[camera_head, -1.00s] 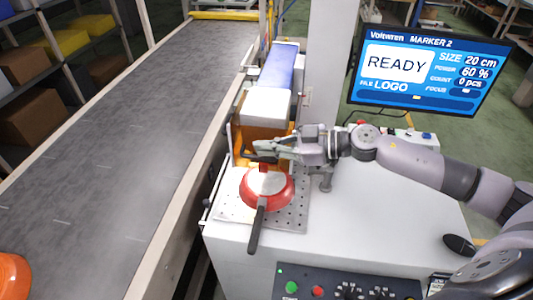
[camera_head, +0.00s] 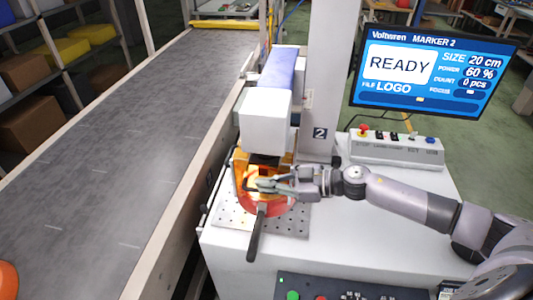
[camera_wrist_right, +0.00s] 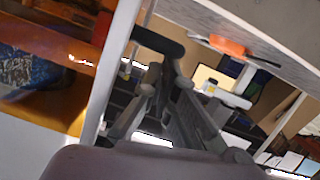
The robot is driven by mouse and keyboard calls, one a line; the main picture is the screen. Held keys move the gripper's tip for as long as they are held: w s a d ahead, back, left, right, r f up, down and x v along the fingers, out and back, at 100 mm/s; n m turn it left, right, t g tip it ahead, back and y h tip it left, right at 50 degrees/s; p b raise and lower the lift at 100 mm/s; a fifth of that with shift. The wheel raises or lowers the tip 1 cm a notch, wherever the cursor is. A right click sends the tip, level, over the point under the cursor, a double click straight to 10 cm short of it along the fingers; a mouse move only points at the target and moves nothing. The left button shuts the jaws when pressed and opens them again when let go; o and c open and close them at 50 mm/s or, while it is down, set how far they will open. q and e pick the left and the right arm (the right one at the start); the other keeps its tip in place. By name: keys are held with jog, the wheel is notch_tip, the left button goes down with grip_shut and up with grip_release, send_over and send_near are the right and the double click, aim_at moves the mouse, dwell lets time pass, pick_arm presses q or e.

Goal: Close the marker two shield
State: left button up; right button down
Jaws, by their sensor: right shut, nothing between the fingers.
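The marker two shield (camera_head: 241,172) is a see-through orange panel under the white marker head. It is low in front of the red pan (camera_head: 277,206), which shows partly through it; the pan's black handle (camera_head: 256,238) sticks out toward me. In the right wrist view the orange shield (camera_wrist_right: 80,100) fills the left side, with a dark bar (camera_wrist_right: 158,42) near the fingertips. My right gripper (camera_head: 258,185) is shut and empty, at the shield's front; it also shows in the wrist view (camera_wrist_right: 168,82). Exact contact is unclear. My left gripper is not in view.
The screen (camera_head: 430,72) reads READY, MARKER 2. A button box (camera_head: 395,150) stands on the white machine top (camera_head: 340,240). The grey conveyor (camera_head: 120,170) runs along the left, with an orange-red item (camera_head: 8,280) at its near end.

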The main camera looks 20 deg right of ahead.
jog(key=shift+f, duration=0.85)
jog(key=shift+s+d, duration=0.1)
jog(key=shift+s, duration=0.05)
jog(key=shift+s+d, duration=0.15)
jog(key=shift+d, duration=0.1)
jog(key=v, duration=1.1)
jog(key=shift+r, duration=0.2)
